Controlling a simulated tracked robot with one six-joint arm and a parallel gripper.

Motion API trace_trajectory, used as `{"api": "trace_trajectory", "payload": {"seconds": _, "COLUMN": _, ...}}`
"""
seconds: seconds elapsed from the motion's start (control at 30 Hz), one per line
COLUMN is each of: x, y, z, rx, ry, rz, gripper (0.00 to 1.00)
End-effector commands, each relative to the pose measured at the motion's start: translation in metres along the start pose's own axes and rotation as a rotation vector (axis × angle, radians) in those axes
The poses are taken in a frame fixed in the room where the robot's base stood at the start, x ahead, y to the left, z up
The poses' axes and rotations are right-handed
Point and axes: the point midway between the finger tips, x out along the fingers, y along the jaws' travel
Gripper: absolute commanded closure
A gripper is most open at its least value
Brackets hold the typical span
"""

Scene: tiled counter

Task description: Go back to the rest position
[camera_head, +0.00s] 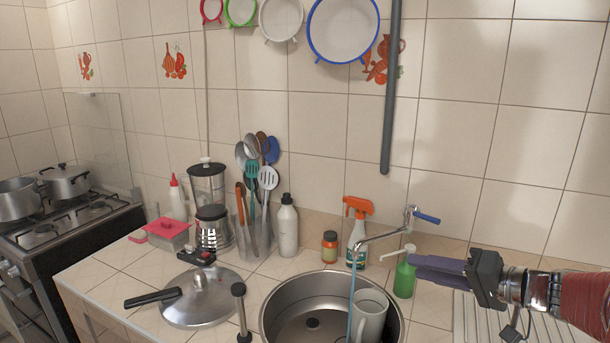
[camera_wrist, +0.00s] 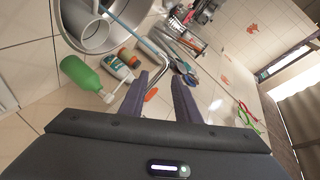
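My gripper (camera_head: 418,267) reaches in from the right at the end of my arm, above the counter near the sink, with its purple-grey fingers pointing left. In the wrist view its two fingers (camera_wrist: 160,78) stand apart, and nothing is seen held between them. In the head view the fingertips appear right beside the green soap bottle (camera_head: 404,278); I cannot tell the exact gap. In the wrist view the green bottle (camera_wrist: 80,75) lies left of the fingers, apart from them.
An orange-topped spray bottle (camera_head: 357,232) and a jar (camera_head: 329,247) stand behind. A pot lid (camera_head: 205,300) lies left. A ribbed drainer (camera_head: 470,318) is below my gripper.

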Motion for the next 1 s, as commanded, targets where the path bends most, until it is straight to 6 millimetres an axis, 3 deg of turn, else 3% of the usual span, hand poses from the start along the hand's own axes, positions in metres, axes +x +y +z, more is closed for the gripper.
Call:
{"api": "trace_trajectory", "payload": {"seconds": 0.2, "x": 0.018, "y": -0.023, "z": 0.07, "rx": -0.008, "ry": -0.19, "rz": 0.117, "gripper": 0.7}}
{"api": "trace_trajectory", "payload": {"seconds": 0.5, "x": 0.014, "y": -0.034, "z": 0.15, "rx": -0.056, "ry": -0.375, "rz": 0.316, "gripper": 0.7}}
{"api": "trace_trajectory", "payload": {"seconds": 0.8, "x": -0.008, "y": -0.033, "z": 0.207, "rx": -0.155, "ry": -0.468, "rz": 0.526, "gripper": 0.7}}
{"api": "trace_trajectory", "payload": {"seconds": 1.0, "x": -0.028, "y": -0.028, "z": 0.229, "rx": -0.244, "ry": -0.476, "rz": 0.66, "gripper": 0.7}}
